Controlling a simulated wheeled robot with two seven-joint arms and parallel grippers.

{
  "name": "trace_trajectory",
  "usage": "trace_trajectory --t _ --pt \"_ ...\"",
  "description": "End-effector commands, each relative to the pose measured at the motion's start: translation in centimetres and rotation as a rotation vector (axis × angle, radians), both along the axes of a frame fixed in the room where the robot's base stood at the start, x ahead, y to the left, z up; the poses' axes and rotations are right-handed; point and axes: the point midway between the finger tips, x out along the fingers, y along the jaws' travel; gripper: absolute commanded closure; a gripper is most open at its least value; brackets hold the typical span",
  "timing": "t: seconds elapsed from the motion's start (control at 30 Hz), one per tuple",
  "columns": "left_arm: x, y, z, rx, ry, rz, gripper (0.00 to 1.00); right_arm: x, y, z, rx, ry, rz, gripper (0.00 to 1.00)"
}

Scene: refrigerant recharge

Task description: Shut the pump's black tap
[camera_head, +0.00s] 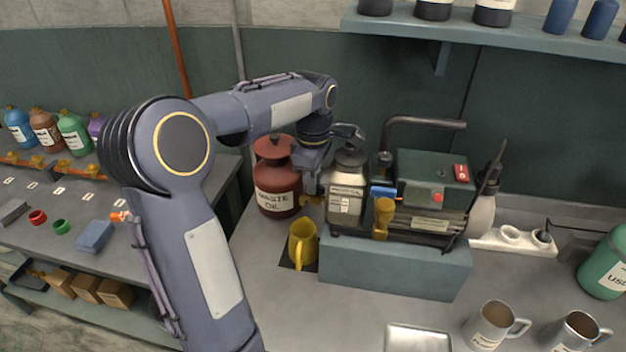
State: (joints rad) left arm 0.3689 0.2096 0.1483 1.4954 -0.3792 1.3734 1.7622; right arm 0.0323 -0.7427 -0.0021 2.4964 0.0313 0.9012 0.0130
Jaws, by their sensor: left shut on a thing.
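The pump (430,190) is a dark green unit with a red switch, standing on a grey-green block. A silver labelled canister (347,188) is at its left end. A brass spout (312,200) sticks out low on the canister's left side. My left gripper (311,188) reaches down beside the canister, just above this spout, and is shut on the black tap there. The jaws hide the tap, so I cannot see how its handle is turned. A yellow jug (303,245) stands below the spout on a dark mat. My right gripper is out of view.
A red-brown waste oil can (276,180) stands close behind and left of my gripper. A blue-handled tap (384,192) is on the pump's front. Two metal mugs (490,325) and a metal tray (417,338) are at the front right. The bench left of the jug is clear.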

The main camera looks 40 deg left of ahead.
Motion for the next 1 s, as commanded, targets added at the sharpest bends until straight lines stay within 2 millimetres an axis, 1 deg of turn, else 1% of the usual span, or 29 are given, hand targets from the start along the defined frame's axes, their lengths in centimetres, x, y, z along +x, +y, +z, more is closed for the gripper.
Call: trace_trajectory --t 0.3,0.37,0.6,1.0 --pt "0.2 0.0 0.2 0.002 -0.009 -0.007 1.0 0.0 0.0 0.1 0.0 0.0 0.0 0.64" --pt "0.2 0.0 0.3 0.002 -0.008 -0.034 1.0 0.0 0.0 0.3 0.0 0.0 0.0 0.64" --pt "0.3 0.1 0.3 0.003 -0.009 -0.234 1.0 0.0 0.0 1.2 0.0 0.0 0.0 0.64" --pt "0.3 0.1 0.3 0.004 -0.009 -0.287 1.0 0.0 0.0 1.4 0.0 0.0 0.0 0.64"
